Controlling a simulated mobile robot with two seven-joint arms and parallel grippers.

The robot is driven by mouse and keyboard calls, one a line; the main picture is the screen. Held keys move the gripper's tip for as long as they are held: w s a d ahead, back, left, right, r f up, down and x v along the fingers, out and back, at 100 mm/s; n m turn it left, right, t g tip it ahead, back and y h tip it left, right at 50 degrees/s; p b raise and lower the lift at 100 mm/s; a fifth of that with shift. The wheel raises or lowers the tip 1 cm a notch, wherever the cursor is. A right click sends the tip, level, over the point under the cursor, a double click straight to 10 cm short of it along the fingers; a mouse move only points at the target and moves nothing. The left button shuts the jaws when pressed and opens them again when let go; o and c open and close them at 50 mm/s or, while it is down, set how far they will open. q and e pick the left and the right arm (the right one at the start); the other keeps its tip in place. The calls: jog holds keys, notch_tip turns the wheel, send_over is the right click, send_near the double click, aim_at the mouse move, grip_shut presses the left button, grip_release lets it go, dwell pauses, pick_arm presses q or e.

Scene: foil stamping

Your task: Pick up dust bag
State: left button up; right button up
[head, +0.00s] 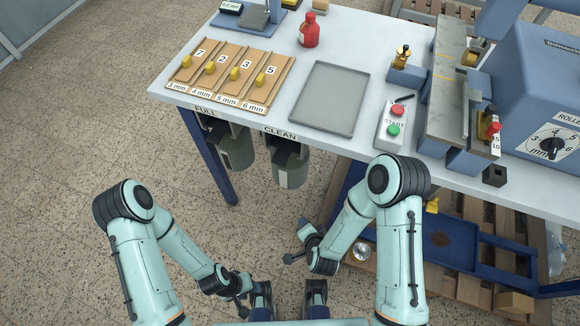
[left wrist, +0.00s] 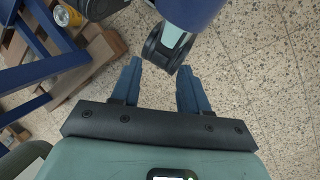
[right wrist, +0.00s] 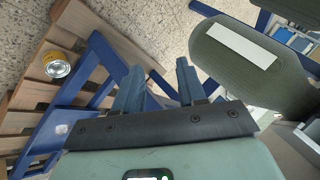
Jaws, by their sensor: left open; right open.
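Two grey-green dust bags hang under the table's front edge in the head view. One dust bag (head: 237,152) is below the FULL label, the other (head: 291,170) below the CLEAN label. A rounded grey-green bag (right wrist: 235,75) with a white label fills the upper right of the right wrist view; which bag it is I cannot tell. My right gripper (right wrist: 158,85) is open and empty, its fingers left of that bag and apart from it. My left gripper (left wrist: 158,80) is open and empty over the floor, low in the head view, away from both bags.
The table (head: 345,45) carries a wooden gauge board (head: 225,75), a grey tray (head: 329,98), a START button box (head: 394,122) and a blue roller machine (head: 535,80). A blue table leg (head: 208,155) stands left of the bags. A pallet (head: 475,285) lies at right.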

jog(key=w+a+r+m+t+b, duration=0.3)
jog(key=w+a+r+m+t, duration=0.15)
jog(key=r, duration=0.25)
jog(key=m+t+h+b, duration=0.2)
jog(key=m+t, duration=0.2)
jog(key=t, duration=0.2)
send_near(281, 149)
jog(key=shift+w+r+g+p, duration=0.1)
jog(key=shift+w+g+p, duration=0.1)
jog(key=shift+w, duration=0.4)
jog(key=shift+w+r+g+p, duration=0.1)
jog(key=shift+w+p, duration=0.1)
jog(key=shift+w, duration=0.4)
jog(key=shift+w+d+f, duration=0.1)
jog(key=shift+w, duration=1.25)
jog(key=shift+w+d+f, duration=0.1)
jog(key=shift+w, duration=1.3)
grip_shut()
